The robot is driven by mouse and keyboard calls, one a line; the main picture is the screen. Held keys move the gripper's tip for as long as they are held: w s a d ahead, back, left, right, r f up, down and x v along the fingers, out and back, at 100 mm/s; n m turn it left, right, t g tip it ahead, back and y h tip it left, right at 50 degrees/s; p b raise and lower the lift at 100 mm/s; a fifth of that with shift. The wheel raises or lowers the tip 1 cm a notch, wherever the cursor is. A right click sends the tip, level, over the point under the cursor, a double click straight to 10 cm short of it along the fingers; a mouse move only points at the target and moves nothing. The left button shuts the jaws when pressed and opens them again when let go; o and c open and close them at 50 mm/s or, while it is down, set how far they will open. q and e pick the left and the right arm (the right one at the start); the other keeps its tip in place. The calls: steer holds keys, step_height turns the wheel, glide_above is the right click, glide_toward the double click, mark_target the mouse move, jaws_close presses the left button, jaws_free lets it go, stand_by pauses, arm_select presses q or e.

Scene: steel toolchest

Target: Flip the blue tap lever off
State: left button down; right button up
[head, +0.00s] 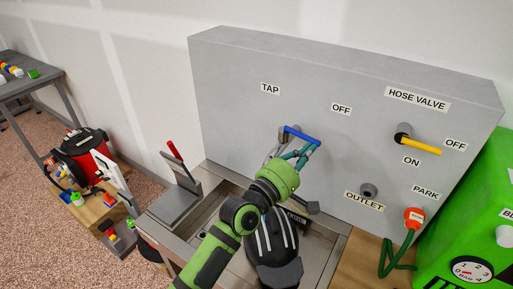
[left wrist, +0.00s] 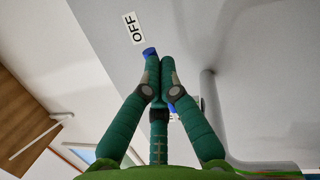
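The blue tap lever (head: 302,135) sticks out from the grey panel (head: 230,75), slanting down to the right between the TAP and OFF labels. My left gripper (head: 303,153) is at the lever, its green fingers just below it. In the left wrist view the fingertips (left wrist: 160,62) are drawn together. A blue end of the lever (left wrist: 150,51) shows past one fingertip, and the fingers hide most of the rest. I see no lever clearly between the fingers and cannot tell whether they touch it. The OFF label (left wrist: 133,28) lies just beyond. My right gripper is not in view.
A yellow hose-valve lever (head: 421,147) and an outlet (head: 369,190) are to the right. An orange plug with a green hose (head: 413,217) hangs below. A green machine (head: 480,235) stands far right. A steel sink (head: 318,262) lies under my arm.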

arm_select(q)
steer(key=shift+w+d, duration=0.25)
steer(key=shift+d, duration=0.25)
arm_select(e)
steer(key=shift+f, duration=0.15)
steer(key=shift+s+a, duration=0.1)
